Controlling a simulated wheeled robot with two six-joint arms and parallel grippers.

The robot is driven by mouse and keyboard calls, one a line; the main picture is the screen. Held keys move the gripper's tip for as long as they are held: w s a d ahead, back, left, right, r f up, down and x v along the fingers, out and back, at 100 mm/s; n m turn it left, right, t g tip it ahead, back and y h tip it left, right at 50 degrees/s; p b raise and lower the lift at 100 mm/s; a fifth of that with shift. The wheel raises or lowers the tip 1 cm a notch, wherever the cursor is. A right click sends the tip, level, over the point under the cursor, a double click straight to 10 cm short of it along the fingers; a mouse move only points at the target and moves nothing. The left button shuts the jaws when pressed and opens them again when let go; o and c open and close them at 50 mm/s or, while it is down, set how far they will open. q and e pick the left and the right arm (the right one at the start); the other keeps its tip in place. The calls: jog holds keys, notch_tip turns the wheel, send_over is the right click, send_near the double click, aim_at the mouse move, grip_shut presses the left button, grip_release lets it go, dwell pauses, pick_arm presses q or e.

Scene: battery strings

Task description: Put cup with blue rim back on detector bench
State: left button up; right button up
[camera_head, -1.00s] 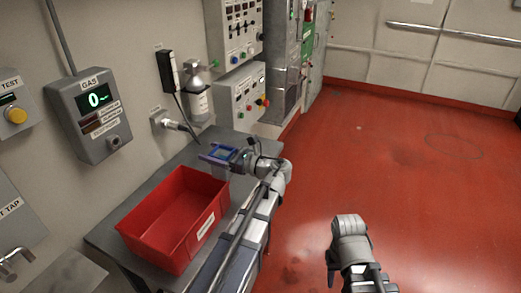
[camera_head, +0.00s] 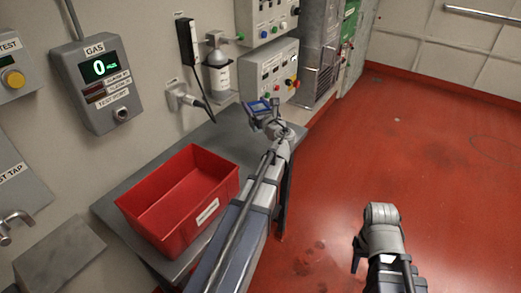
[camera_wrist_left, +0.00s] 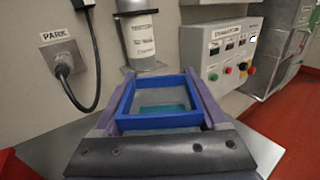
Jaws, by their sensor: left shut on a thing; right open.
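The cup with the blue rim (camera_wrist_left: 160,122) is between the fingers of my left gripper (camera_wrist_left: 158,118) in the left wrist view. Its rim is square and blue, and a teal patch shows inside. In the head view the cup (camera_head: 259,106) is small and held out at the end of my left arm, above the far end of the grey bench (camera_head: 140,178). I cannot tell how high above the bench it is. My right gripper (camera_head: 357,254) is away to the right over the red floor, with nothing seen in it.
A red bin (camera_head: 150,222) stands on the near part of the bench. A bottle (camera_head: 220,76) in a wall holder, a cable plug marked PARK (camera_wrist_left: 62,62) and a control box (camera_head: 271,72) are on the wall by the bench's far end. The bench between bin and far end looks clear.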

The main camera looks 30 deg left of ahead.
aim_at(260, 106)
pick_arm(q)
jog(key=shift+w+a+f+m+t+h, duration=0.15)
jog(key=shift+w+f+m+t+h, duration=0.05)
jog(key=shift+w+m+t+h, duration=0.3)
jog(key=shift+w+a+f+m+t+h, duration=0.2)
jog(key=shift+w+m+t+h, duration=0.2)
jog(key=shift+w+t, duration=0.2)
jog(key=shift+w+d+f+m+t+h, duration=0.1)
jog(key=shift+w+d+m+t+h, duration=0.05)
jog(key=shift+w+m+t+h, duration=0.3)
notch_tip(260, 106, down, 10)
jog(key=b, duration=1)
jog(key=shift+s+b, duration=0.1)
jog(key=shift+b, duration=0.25)
jog(key=shift+f, duration=0.2)
jog(key=o, duration=1.4)
jog(key=shift+r, duration=0.1)
